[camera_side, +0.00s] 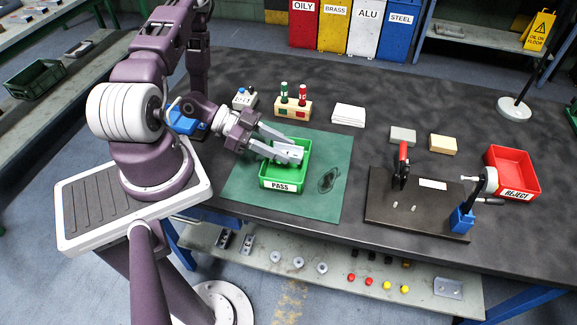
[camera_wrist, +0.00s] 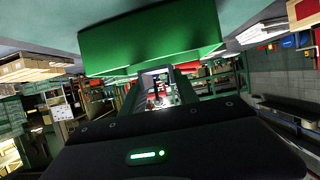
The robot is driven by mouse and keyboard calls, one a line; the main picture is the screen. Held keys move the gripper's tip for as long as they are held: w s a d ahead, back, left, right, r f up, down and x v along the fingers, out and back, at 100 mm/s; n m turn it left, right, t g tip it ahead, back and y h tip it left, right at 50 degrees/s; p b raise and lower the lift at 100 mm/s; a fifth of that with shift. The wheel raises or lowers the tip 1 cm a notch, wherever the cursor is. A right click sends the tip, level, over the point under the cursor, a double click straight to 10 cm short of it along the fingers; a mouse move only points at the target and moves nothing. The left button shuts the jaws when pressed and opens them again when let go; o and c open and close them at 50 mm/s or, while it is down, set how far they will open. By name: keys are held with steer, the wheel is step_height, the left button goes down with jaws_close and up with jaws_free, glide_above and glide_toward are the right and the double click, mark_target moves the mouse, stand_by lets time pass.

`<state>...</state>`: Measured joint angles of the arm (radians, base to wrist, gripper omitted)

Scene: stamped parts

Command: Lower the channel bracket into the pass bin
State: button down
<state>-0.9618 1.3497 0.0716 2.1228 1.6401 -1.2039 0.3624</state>
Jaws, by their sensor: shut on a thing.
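The green pass bin (camera_side: 283,184), labelled PASS, stands on a green mat. The grey metal channel bracket (camera_side: 288,153) appears within the bin's opening in the side view. My gripper (camera_side: 292,149) reaches in from the left and is shut on the bracket, with a finger on each side. I cannot tell whether the bracket touches the bin floor. In the wrist view, a large green surface, seemingly the bin (camera_wrist: 150,42), fills the upper middle. The bracket is hard to make out there between the fingers.
The green mat (camera_side: 325,205) has a dark oval mark right of the bin. Behind are a wooden block with red and green bottles (camera_side: 293,108) and a white stack (camera_side: 348,115). At right are a dark fixture board (camera_side: 400,215) and the red reject bin (camera_side: 515,178).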

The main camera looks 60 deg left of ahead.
stand_by(0.3)
steer(key=c, duration=0.8)
jaws_free()
steer(key=shift+c, duration=0.2)
steer(key=shift+a, duration=0.1)
